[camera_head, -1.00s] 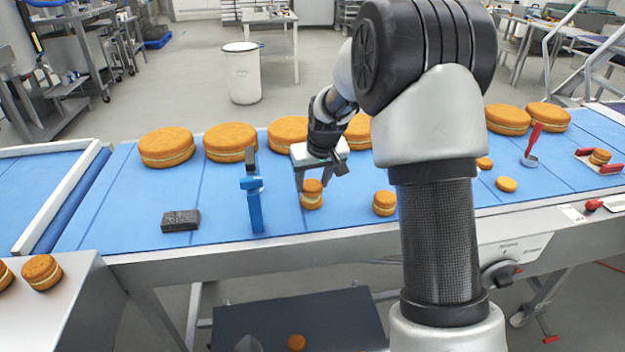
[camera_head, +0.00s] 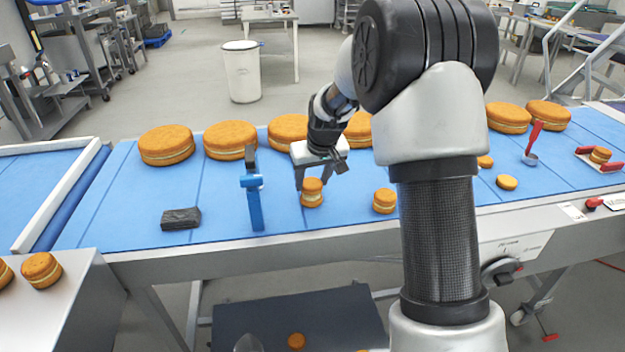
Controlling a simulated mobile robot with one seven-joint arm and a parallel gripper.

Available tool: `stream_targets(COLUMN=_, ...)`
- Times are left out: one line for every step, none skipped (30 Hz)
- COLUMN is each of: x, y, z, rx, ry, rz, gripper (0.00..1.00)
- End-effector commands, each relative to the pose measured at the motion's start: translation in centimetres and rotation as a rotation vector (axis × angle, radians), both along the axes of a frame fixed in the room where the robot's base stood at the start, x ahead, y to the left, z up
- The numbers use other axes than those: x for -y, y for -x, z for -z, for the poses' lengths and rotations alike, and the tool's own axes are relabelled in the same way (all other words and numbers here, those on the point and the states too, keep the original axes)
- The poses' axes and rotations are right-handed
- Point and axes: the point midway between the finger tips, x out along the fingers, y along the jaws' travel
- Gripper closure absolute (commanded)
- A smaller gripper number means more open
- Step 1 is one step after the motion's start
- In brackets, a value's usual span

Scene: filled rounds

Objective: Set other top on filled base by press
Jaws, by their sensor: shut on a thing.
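A small filled round (camera_head: 312,193), orange-brown with a pale cream band, stands upright on the blue belt (camera_head: 225,205). My gripper (camera_head: 316,180) is above it, its fingers reaching down at its upper part. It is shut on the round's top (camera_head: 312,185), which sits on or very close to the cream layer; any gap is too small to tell. A second small filled round (camera_head: 385,201) stands to the right. A single low round piece (camera_head: 507,182) lies further right. A red-ended holder (camera_head: 613,168) at the far right has a small filled round (camera_head: 600,155) in it.
A blue upright tool (camera_head: 254,200) stands left of my gripper, with a dark block (camera_head: 181,219) further left. Large filled rounds (camera_head: 167,146) line the belt's back.

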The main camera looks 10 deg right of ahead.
Motion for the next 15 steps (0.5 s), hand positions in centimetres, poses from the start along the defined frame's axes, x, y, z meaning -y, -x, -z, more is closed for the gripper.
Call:
stream_targets(x=0.00, y=-0.01, z=0.04, rx=0.000, ry=0.000, rz=0.000, gripper=0.63)
stream_targets(x=0.00, y=0.00, z=0.06, rx=0.000, ry=0.000, rz=0.000, gripper=0.63)
stream_targets(x=0.00, y=0.00, z=0.11, rx=0.000, ry=0.000, rz=0.000, gripper=0.63)
stream_targets(x=0.00, y=0.00, z=0.14, rx=0.000, ry=0.000, rz=0.000, gripper=0.63)
stream_targets(x=0.00, y=0.00, z=0.18, rx=0.000, ry=0.000, rz=0.000, gripper=0.63)
stream_targets(x=0.00, y=0.00, z=0.24, rx=0.000, ry=0.000, rz=0.000, gripper=0.63)
stream_targets(x=0.00, y=-0.01, z=0.28, rx=0.000, ry=0.000, rz=0.000, gripper=0.63)
stream_targets(x=0.00, y=0.00, z=0.31, rx=0.000, ry=0.000, rz=0.000, gripper=0.63)
stream_targets(x=0.00, y=0.00, z=0.36, rx=0.000, ry=0.000, rz=0.000, gripper=0.63)
stream_targets(x=0.00, y=0.00, z=0.40, rx=0.000, ry=0.000, rz=0.000, gripper=0.63)
stream_targets(x=0.00, y=0.00, z=0.43, rx=0.000, ry=0.000, rz=0.000, gripper=0.63)
stream_targets(x=0.00, y=0.00, z=0.49, rx=0.000, ry=0.000, rz=0.000, gripper=0.63)
stream_targets(x=0.00, y=0.00, z=0.52, rx=0.000, ry=0.000, rz=0.000, gripper=0.63)
stream_targets(x=0.00, y=0.00, z=0.56, rx=0.000, ry=0.000, rz=0.000, gripper=0.63)
stream_targets(x=-0.01, y=0.00, z=0.61, rx=0.000, ry=0.000, rz=0.000, gripper=0.63)
